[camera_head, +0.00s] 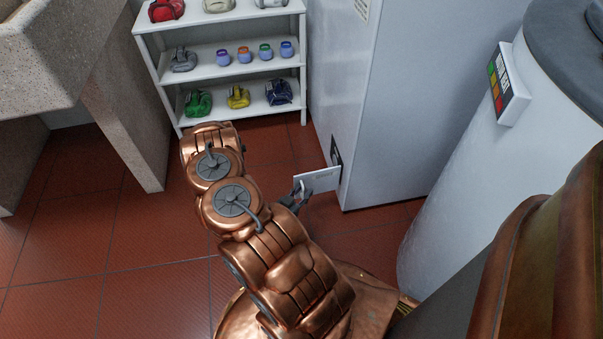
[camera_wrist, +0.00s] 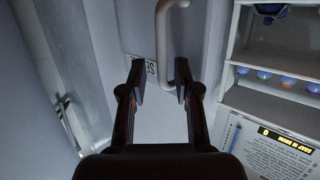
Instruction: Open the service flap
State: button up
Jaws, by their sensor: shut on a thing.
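The service flap (camera_head: 322,180) is a small white panel low on the side of the white cabinet (camera_head: 385,110). It stands out from the cabinet, and a dark opening (camera_head: 336,152) shows behind it. My gripper (camera_head: 300,192) is at the flap's outer face, on its left. Part of a printed label (camera_wrist: 151,70) shows between the fingers.
A white shelf rack (camera_head: 225,72) with coloured bags and small jars stands behind. A stone basin (camera_head: 50,60) is at the left. A white tank (camera_head: 480,170) with a coloured panel is at the right. Red tiled floor (camera_head: 140,240) is clear at left.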

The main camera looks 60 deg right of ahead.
jog(key=r+h, duration=0.1)
jog(key=r, duration=0.2)
jog(key=w+d+r+h, duration=0.1)
jog(key=r, duration=0.2)
jog(key=w+d+r+t+h, duration=0.1)
jog(key=r, duration=0.1)
jog(key=shift+w+d+r+n, duration=0.1)
jog(key=shift+d+r+n, duration=0.05)
jog(key=shift+r+n, duration=0.2)
jog(key=shift+r, duration=0.1)
jog(key=s+a+f+y, duration=0.1)
jog(key=f, duration=0.1)
jog(key=s+a+f+g+y, duration=0.1)
jog(key=f, duration=0.1)
jog(key=s+a+f+m+y, duration=0.1)
jog(key=f, duration=0.1)
jog(key=shift+a+f, duration=0.15)
jog(key=shift+f, duration=0.15)
jog(key=s+a+f, duration=0.1)
jog(key=s+a, duration=0.3)
jog(key=s, duration=0.4)
jog(key=shift+a+g, duration=0.25)
jog(key=shift+g, duration=0.05)
